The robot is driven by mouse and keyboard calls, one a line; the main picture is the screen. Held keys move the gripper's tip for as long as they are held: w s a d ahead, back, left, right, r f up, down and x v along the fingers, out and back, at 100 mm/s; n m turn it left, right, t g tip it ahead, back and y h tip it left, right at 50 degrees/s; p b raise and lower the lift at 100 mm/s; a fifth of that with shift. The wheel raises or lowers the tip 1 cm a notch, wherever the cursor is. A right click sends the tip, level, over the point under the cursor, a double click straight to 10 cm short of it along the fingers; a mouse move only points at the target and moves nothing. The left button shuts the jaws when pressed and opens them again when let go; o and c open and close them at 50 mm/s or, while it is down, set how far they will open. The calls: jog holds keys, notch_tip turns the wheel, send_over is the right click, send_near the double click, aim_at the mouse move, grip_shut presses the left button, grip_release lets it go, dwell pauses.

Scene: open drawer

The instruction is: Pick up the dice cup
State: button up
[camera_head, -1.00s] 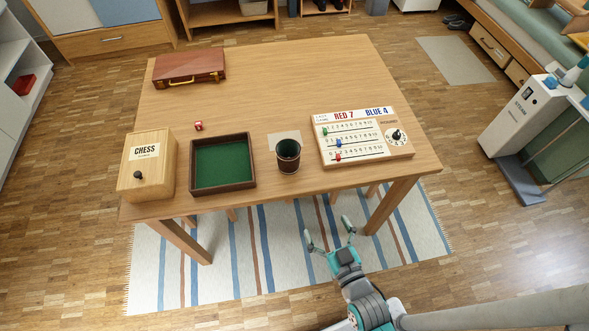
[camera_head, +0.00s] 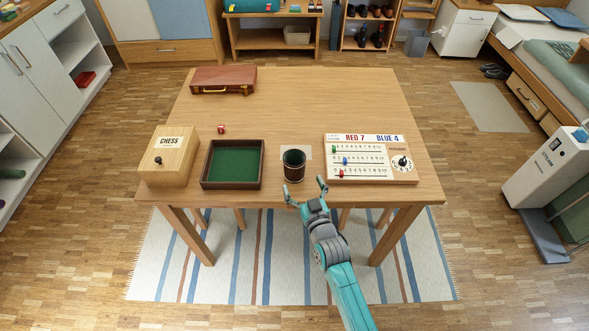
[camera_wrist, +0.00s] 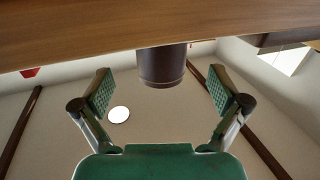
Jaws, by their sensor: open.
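The dice cup (camera_head: 294,166) is a dark brown, open-topped cup with a green inside. It stands upright near the front edge of the table, right of the green-lined tray. My gripper (camera_head: 304,187) is at the table's front edge, just in front of the cup and slightly to its right in the head view. Its two fingers are spread with nothing between them. In the wrist view, which looks upside down, the cup (camera_wrist: 162,66) shows beyond the gap between the fingertips (camera_wrist: 160,88), apart from both fingers.
The wooden table (camera_head: 300,100) also holds a chess box (camera_head: 172,155), a green-lined tray (camera_head: 234,167), a red die (camera_head: 221,129), a brown case (camera_head: 223,80) and a scoreboard (camera_head: 370,158) close right of the cup. The table's middle and back right are clear.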

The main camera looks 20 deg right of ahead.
aim_at(298, 176)
jog(key=shift+w+a+f, duration=0.1)
jog(key=shift+w+f, duration=0.1)
jog(key=shift+w, duration=1.55)
jog(key=shift+w+f, duration=0.2)
jog(key=shift+w, duration=1.55)
jog(key=c, duration=1.3)
